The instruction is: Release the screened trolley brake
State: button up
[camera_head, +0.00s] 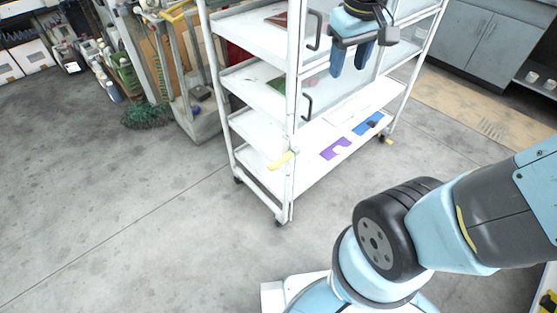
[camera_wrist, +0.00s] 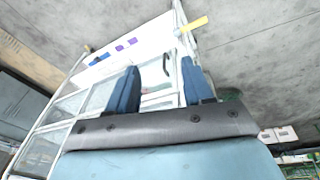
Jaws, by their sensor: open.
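The white trolley (camera_head: 291,130) stands on the grey floor with several shelves and small castors. A yellow brake lever (camera_head: 281,160) sticks out low at its near corner post. In the wrist view the yellow lever (camera_wrist: 194,24) shows at the top, beyond my fingers and a little right of them. A second small yellow piece (camera_head: 387,140) is at the trolley's far right foot. My gripper (camera_head: 350,60) is open and empty, fingers pointing down, high by the trolley's upper shelves and well above the lever. Its two blue fingers (camera_wrist: 158,85) are apart with nothing between them.
Dark handles (camera_head: 307,106) stick out from the trolley's side. Purple and blue patches (camera_head: 335,149) lie on its low shelf. A cart with tools and a green coil (camera_head: 147,115) stand at the left, grey cabinets (camera_head: 482,45) at the back right.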

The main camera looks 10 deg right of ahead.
jog(key=w+a+f+n+g+h, duration=0.3)
jog(key=w+a+f+n, duration=0.15)
jog(key=a+f, duration=0.35)
jog(key=w+a+f+n+t+h, duration=0.1)
jog(key=a+f+n+h, duration=0.35)
jog(key=f, duration=0.55)
jog(key=a+f+n+h, duration=0.3)
jog(key=a+f, duration=0.3)
jog(key=f, duration=0.5)
jog(key=n+t+h, duration=0.4)
jog(key=n+t, duration=0.5)
jog(key=t, duration=0.1)
send_near(293, 154)
jog(key=x, duration=0.4)
jog(key=shift+w+f, duration=0.3)
jog(key=shift+w, duration=0.15)
grip_shut()
jog(key=shift+d, duration=0.1)
